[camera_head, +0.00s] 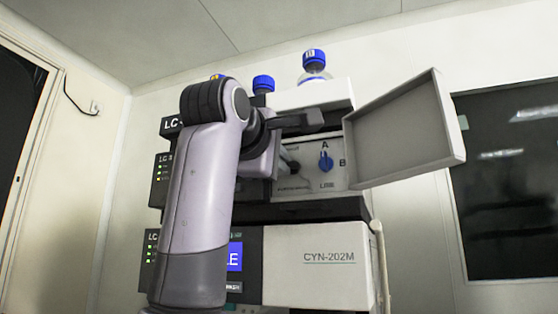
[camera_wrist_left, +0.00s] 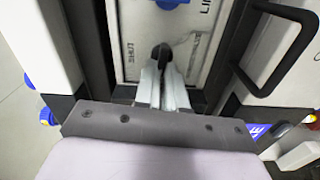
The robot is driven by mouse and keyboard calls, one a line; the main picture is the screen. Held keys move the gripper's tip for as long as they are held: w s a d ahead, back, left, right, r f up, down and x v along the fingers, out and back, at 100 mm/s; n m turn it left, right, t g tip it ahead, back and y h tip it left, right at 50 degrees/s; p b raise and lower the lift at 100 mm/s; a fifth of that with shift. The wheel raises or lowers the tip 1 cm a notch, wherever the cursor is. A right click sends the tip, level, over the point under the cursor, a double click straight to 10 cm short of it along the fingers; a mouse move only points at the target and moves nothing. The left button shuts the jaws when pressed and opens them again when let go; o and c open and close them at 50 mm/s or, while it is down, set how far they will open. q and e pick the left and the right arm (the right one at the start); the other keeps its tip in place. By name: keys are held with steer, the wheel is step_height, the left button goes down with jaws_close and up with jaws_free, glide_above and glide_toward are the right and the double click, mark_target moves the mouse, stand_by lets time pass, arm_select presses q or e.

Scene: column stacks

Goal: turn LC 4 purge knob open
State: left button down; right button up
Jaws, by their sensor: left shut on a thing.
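The black purge knob (camera_wrist_left: 162,54) sits on the white panel (camera_wrist_left: 192,68) of the upper unit. In the left wrist view its tip shows at the ends of my left gripper's fingers (camera_wrist_left: 163,84), which are shut on it. The word SHUT is printed left of the knob. In the head view my left arm reaches up to the panel, and the gripper there is mostly hidden behind the arm's wrist. A blue selector knob (camera_head: 326,161) with marks A and B sits to the right on the same panel (camera_head: 308,180). My right gripper is not in view.
An open cover (camera_head: 405,130) sticks out to the right of the panel. Blue-capped bottles (camera_head: 313,66) stand on top of the stack. A unit marked CYN-202M (camera_head: 320,275) is below. A black handle (camera_wrist_left: 292,55) shows close by on the right in the wrist view.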

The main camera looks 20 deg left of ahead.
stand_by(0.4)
arm_select(q)
steer(key=c, duration=1.2)
jaws_free()
steer(key=s+b, duration=0.2)
steer(key=s, duration=0.5)
steer(key=shift+s+a+b, duration=0.1)
steer(key=shift+a+b, duration=0.05)
steer(key=shift+b, duration=0.15)
